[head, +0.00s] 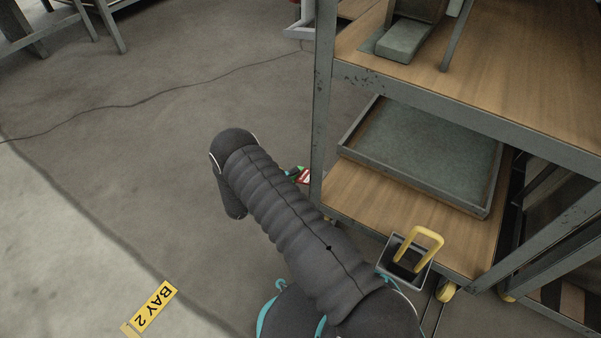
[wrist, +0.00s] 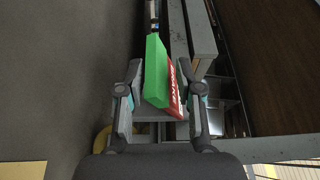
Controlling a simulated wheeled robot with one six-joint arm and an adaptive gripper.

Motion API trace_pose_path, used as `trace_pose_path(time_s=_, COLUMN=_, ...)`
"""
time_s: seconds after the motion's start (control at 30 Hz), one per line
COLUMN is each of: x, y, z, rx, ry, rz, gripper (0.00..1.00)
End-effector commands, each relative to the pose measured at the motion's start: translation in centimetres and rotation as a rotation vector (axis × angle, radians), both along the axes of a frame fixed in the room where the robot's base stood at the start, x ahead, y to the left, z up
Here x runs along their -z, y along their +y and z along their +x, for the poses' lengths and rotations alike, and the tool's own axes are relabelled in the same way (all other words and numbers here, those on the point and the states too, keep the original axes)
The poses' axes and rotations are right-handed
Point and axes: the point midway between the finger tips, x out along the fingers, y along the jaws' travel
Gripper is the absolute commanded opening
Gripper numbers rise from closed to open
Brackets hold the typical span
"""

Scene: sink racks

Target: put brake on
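The brake (wrist: 157,75) shows in the wrist view as a green bar with a red side that carries white lettering. In the head view, a small part of the brake (head: 303,176) shows green and red beside the near-left leg of the cart (head: 322,110). My gripper (wrist: 160,88) is open, with one finger on each side of the brake. I see gaps at the fingers but cannot tell whether either one touches it. In the head view my arm hides the gripper and most of the brake.
The cart's lower shelf holds a grey tray (head: 425,150). A small bin with a yellow handle (head: 422,240) hangs near the cart's front, above a yellow caster (head: 446,292). A yellow BAY 2 sign (head: 152,308) lies on the floor.

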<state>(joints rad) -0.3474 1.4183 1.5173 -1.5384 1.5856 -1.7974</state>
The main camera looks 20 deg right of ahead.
Motion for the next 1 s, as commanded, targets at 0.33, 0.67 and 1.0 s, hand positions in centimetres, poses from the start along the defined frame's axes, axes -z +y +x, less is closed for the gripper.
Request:
trace_pose_path(time_s=0.33, x=0.1, y=6.2, z=-2.0, rx=-0.003, ry=0.0, rz=0.0, gripper=0.35)
trace_pose_path(time_s=0.67, x=0.2, y=7.9, z=-2.6, rx=0.0, ry=0.001, rz=0.001, gripper=0.35)
trace_pose_path(time_s=1.0, x=0.2, y=7.8, z=-2.6, rx=-0.001, ry=0.001, rz=0.001, gripper=0.35)
